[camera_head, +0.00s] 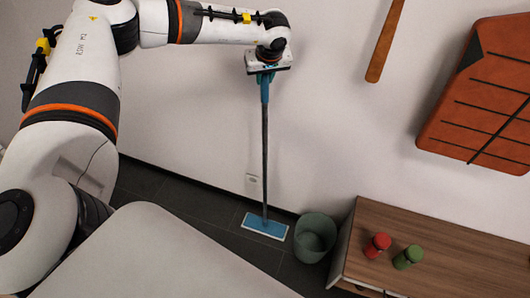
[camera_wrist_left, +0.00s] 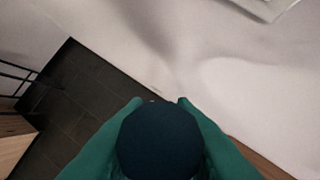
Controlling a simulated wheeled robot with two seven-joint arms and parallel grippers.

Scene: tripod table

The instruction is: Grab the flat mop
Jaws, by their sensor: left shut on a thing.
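The flat mop stands upright near the wall in the head view, with a blue handle top, a dark thin pole (camera_head: 265,150) and a flat blue head (camera_head: 264,226) on the dark floor. My left gripper (camera_head: 265,77) is at the top of the handle and shut on it. In the left wrist view, the teal fingers (camera_wrist_left: 160,105) lie on both sides of the round dark end of the handle (camera_wrist_left: 160,142). The rest of the mop is hidden there. My right gripper is not in view.
A grey-green bin (camera_head: 314,238) stands close to the right of the mop head. A wooden cabinet (camera_head: 450,255) with a red jar (camera_head: 377,245) and a green jar (camera_head: 408,257) is further right. A white surface (camera_head: 160,260) fills the lower left.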

